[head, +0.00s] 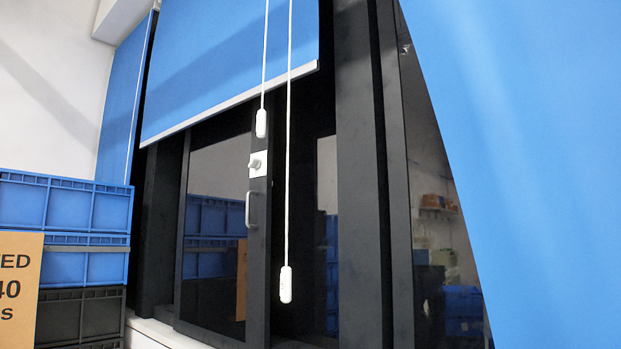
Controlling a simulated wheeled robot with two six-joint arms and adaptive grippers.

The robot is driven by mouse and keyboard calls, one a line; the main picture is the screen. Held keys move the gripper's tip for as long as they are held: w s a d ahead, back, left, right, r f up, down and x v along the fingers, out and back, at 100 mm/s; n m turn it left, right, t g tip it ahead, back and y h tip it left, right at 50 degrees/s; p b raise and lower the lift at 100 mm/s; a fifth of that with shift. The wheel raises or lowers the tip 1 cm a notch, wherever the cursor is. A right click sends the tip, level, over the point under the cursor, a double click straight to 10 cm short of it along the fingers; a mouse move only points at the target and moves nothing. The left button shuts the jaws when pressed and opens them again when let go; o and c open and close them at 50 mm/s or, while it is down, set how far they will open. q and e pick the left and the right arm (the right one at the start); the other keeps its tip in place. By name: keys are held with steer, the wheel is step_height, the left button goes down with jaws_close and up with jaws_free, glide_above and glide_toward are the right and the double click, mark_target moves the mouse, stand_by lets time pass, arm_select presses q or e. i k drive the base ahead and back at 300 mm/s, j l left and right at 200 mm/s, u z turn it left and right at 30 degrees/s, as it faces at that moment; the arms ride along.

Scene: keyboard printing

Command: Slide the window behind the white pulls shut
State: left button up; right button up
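The window is a dark-framed sliding sash (258,265) with a glass pane (214,230), below a blue blind. A silver handle (251,209) and a white latch plate (258,164) sit on the sash's right upright. Two white pulls hang on cords in front of it: a shorter one (261,123) just above the latch and a longer one (286,285) lower and to the right. A dark gap (305,200) shows between the sash's upright and the thick dark post on the right. Neither of my grippers is in view.
A raised blue blind (235,60) covers the window's top. Another blue blind (530,150) hangs at the right, beside a dark glass panel (430,200). Stacked blue crates (65,207), a black crate (80,318) and a cardboard sign (18,285) stand at the left.

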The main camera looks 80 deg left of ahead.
mark_target(223, 301)
steer(key=u, duration=3.25)
steer(key=i+j+u, duration=0.2)
steer(key=j+u, duration=0.2)
steer(key=j, duration=0.2)
steer(key=i, duration=0.1)
